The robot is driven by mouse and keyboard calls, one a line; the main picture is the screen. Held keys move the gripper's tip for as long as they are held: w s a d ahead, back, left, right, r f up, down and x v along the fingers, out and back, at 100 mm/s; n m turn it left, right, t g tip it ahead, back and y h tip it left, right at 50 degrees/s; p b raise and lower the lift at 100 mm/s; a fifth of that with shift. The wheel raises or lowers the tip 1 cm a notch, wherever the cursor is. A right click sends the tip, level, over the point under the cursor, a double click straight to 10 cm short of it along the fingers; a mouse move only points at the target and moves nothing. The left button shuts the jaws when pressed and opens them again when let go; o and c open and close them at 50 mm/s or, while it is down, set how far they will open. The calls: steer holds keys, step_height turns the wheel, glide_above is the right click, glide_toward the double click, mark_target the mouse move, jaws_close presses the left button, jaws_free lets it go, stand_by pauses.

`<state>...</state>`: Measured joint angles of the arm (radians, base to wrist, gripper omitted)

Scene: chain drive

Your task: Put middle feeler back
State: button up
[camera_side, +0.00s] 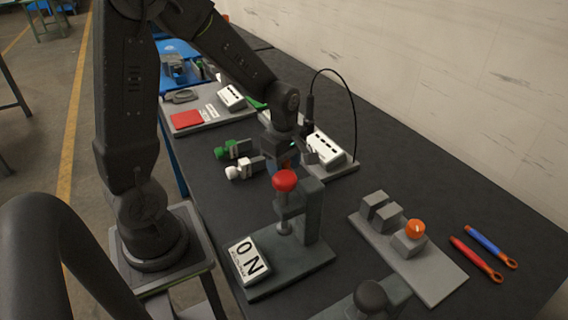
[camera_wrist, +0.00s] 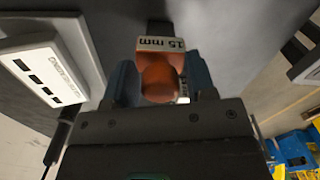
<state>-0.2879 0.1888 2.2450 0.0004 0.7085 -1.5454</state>
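A feeler with an orange-brown round knob (camera_wrist: 160,82) and a block labelled 1.5 mm (camera_wrist: 160,44) is between the fingers of my gripper (camera_wrist: 163,85). The fingers sit close on both sides of the knob and look shut on it. An orange ball (camera_side: 415,229) sits on a grey block of the rack (camera_side: 437,281) at right.
Red (camera_side: 476,260) and blue (camera_side: 491,247) tools lie at far right.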

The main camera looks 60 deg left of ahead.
steer(key=shift+o, duration=0.6)
steer(key=shift+r, duration=0.1)
step_height(320, 180, up, 12)
steer(key=s+d+r+m+t, duration=0.2)
steer(key=s+d+m, duration=0.2)
steer(key=m, duration=0.6)
steer(key=s+d+r+m+t, duration=0.1)
steer(key=s+d+m+t, duration=0.2)
steer(key=m, duration=0.8)
steer(key=s+d, duration=0.2)
steer(key=s, duration=0.2)
steer(key=shift+s+r+t, duration=0.25)
steer(key=shift+r+t, duration=0.05)
steer(key=shift+r, duration=0.1)
